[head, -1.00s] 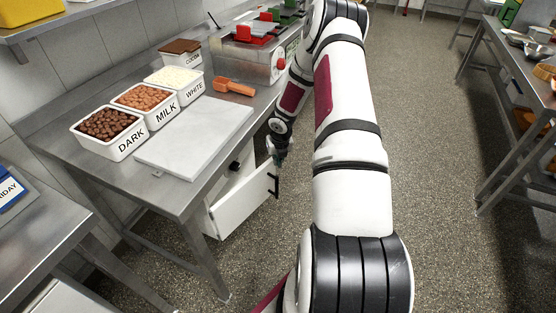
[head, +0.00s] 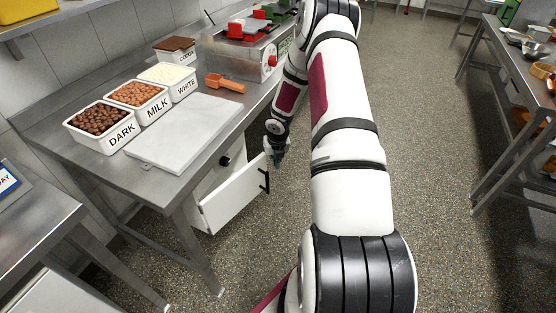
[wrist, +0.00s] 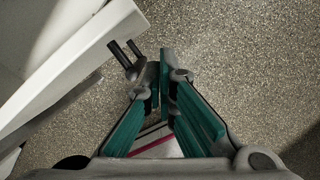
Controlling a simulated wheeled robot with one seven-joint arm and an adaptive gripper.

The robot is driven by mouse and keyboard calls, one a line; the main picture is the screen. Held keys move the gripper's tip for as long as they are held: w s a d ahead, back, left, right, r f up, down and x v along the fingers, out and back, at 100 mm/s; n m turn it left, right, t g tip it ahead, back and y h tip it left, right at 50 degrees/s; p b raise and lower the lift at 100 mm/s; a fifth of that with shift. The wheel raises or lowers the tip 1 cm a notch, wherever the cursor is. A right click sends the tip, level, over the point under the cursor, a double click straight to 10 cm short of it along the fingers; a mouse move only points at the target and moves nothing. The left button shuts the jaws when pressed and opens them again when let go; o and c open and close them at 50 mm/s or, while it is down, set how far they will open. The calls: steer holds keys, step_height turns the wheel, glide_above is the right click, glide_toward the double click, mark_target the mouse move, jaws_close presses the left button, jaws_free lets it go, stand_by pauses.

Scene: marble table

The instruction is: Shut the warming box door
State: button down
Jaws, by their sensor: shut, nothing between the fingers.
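The warming box (head: 207,183) is a white cabinet under the steel table, partly hidden by its door. Its white door (head: 232,197) stands open, swung out into the aisle, with a black bar handle (head: 265,180) near its free edge. My gripper (head: 278,162) is just past that free edge, close to the handle, and looks apart from it. In the wrist view the door (wrist: 70,70) slants across the left side and the handle (wrist: 122,54) sticks out left of the fingertips. My gripper (wrist: 165,65) is shut and empty, with its green fingers together at the tips.
The steel table (head: 150,182) overhangs the box and holds a white slab (head: 185,130), labelled chocolate tubs (head: 100,125) and a machine (head: 240,58). A table leg (head: 203,255) stands left of the door.

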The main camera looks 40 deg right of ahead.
steer(key=s+d+p+v, duration=0.1)
steer(key=v, duration=0.9)
step_height(320, 180, down, 4)
steer(key=s+d+m+t+y+b, duration=0.1)
steer(key=m+b, duration=0.7)
steer(key=m, duration=0.6)
steer(key=s+d+m+t+y+b, duration=0.1)
steer(key=d+m+b, duration=0.1)
steer(key=m+b, duration=1)
steer(key=w+a+f+m, duration=0.1)
steer(key=w+f+m, duration=0.2)
steer(key=w+f, duration=0.4)
steer(key=shift+x, duration=1.25)
